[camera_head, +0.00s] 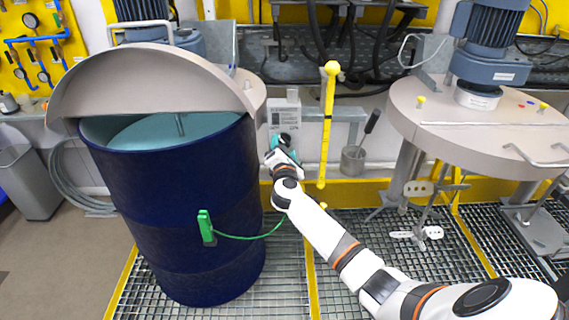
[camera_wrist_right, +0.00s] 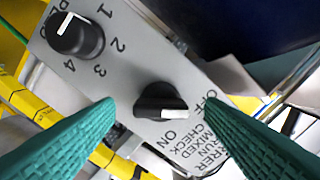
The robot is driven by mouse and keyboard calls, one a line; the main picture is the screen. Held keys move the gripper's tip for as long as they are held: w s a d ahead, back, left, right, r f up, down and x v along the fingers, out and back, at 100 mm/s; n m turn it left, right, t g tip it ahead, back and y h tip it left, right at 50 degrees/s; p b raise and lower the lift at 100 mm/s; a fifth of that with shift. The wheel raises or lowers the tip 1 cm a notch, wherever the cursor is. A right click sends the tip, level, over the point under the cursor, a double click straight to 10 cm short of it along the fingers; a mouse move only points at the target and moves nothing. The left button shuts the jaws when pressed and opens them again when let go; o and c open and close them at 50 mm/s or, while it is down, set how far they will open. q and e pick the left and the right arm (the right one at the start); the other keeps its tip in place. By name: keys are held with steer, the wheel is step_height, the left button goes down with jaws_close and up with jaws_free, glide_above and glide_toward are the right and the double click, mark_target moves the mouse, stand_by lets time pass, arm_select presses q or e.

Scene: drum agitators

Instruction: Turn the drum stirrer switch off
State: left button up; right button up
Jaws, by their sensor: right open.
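The stirrer's control box (camera_head: 287,112) is a grey box behind and right of the blue drum (camera_head: 177,205). In the right wrist view its panel (camera_wrist_right: 125,75) shows a black switch knob (camera_wrist_right: 152,100) beside ON and OFF labels. The knob's white pointer faces right and slightly down, between the labels and nearer OFF. My right gripper (camera_head: 281,147) is at the box. Its green fingers (camera_wrist_right: 160,106) are open, one on each side of the switch knob; I cannot tell whether they touch it. My left gripper is not in view.
A second black dial (camera_wrist_right: 76,35) with numbers sits on the same panel. A yellow post (camera_head: 328,120) stands just right of my gripper. The tilted drum lid (camera_head: 150,85) is at left, and another agitator (camera_head: 470,120) with its motor is at right.

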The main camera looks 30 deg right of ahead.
steer(key=b+v, duration=0.1)
steer(key=v, duration=0.9)
steer(key=shift+f, duration=0.1)
